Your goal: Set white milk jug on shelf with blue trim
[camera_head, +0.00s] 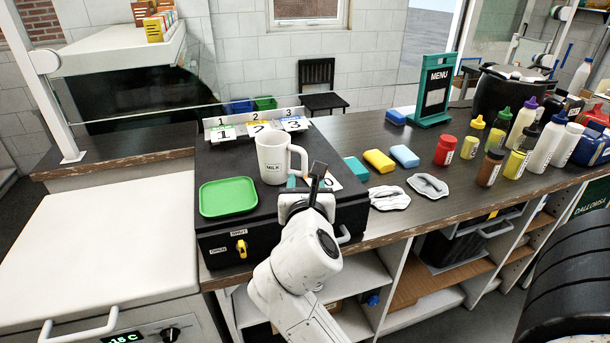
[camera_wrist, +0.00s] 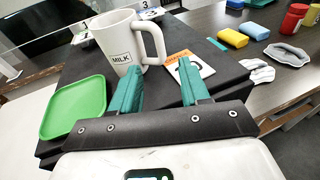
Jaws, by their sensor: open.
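The white milk jug (camera_head: 273,158), labelled MILK, stands upright on a black box (camera_head: 215,160). Its handle points right. It also shows in the wrist view (camera_wrist: 121,45), just beyond my left finger. My gripper (camera_head: 312,178) is low over the right part of the box, to the right of and nearer than the jug. In the wrist view my gripper (camera_wrist: 159,70) has its two green fingers apart with nothing held between them. Numbered cards stand behind the jug; the card marked 3 (camera_head: 294,124) has blue on it. I cannot make out a shelf with blue trim.
A green tray (camera_head: 228,197) lies left of the jug. A printed card (camera_wrist: 186,63) lies beyond my fingers. Sponges (camera_head: 379,160), cloths (camera_head: 428,185) and several bottles (camera_head: 525,122) occupy the counter to the right. A clear screen with a white post (camera_head: 52,90) stands at left.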

